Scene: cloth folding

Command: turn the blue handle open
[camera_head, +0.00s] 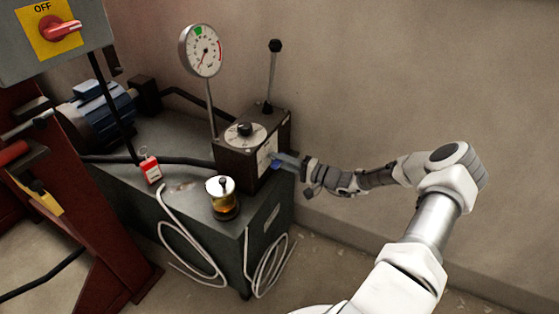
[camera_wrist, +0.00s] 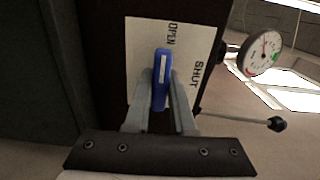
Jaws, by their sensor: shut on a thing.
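The blue handle (camera_wrist: 161,68) is on a pale plate (camera_wrist: 142,50) marked OPEN and SHUT, on the side of a dark box (camera_head: 240,163). In the wrist view, the handle's upper end lies beside the word OPEN, with SHUT off to its right. My gripper (camera_wrist: 162,82) is shut on the handle, one finger on each side; the fingers hide part of its lower end. In the head view, my gripper (camera_head: 290,160) reaches the box's right side, and only a little blue of the handle (camera_head: 275,164) shows.
A gauge (camera_head: 201,51) and a black-knobbed lever (camera_head: 272,75) rise by the box. An amber glass cup (camera_head: 224,197) and a red tag (camera_head: 151,169) are on the grey cabinet (camera_head: 185,205). The wall is close behind my arm. White hoses (camera_head: 268,265) hang in front.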

